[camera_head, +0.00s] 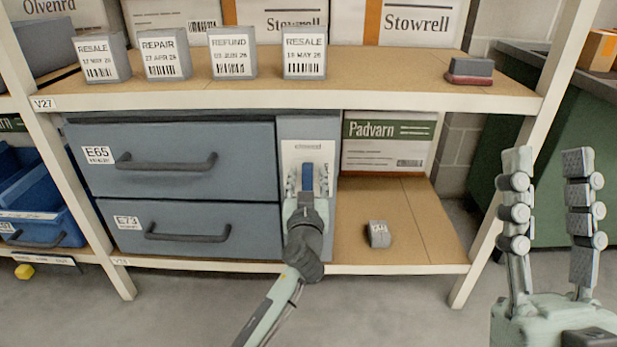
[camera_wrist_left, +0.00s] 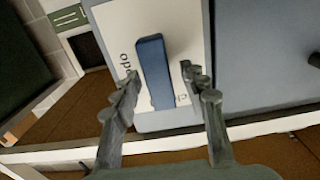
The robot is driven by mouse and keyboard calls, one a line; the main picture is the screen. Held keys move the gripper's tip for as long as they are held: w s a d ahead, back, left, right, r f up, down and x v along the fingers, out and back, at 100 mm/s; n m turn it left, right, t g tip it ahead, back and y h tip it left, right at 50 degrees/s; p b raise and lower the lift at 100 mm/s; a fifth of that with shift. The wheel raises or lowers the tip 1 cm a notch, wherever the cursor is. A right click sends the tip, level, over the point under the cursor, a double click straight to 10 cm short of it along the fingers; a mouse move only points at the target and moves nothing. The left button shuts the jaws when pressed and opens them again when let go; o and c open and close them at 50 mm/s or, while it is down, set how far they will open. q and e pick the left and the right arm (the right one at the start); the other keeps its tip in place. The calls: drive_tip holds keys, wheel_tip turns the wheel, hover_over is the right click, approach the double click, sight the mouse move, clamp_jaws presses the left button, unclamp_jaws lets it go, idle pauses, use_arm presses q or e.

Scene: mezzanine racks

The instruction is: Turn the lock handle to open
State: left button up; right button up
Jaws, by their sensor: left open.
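The lock handle (camera_head: 308,177) is a blue bar standing upright on a white plate (camera_head: 293,153), on the grey-blue front panel right of the drawers. In the left wrist view the blue handle (camera_wrist_left: 152,72) stands nearly upright, with partly covered lettering on the plate around it. My left gripper (camera_head: 306,192) is open in front of the plate, its fingers on either side of the handle's lower part. In the wrist view there are gaps between the handle and both fingers; I cannot tell whether the tips reach its depth. My right gripper (camera_head: 547,162) is open and empty at the right.
Two drawers with dark pulls, E65 (camera_head: 180,150) and E73 (camera_head: 190,228), sit left of the panel. A small grey block (camera_head: 379,234) and a Padvarn box (camera_head: 388,142) are on the lower shelf at right. A rack post (camera_head: 500,215) stands between that shelf and my right gripper.

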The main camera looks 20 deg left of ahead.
use_arm(q)
drive_tip(key=shift+w+a, duration=0.1)
drive_tip(key=shift+w, duration=0.2)
clamp_jaws()
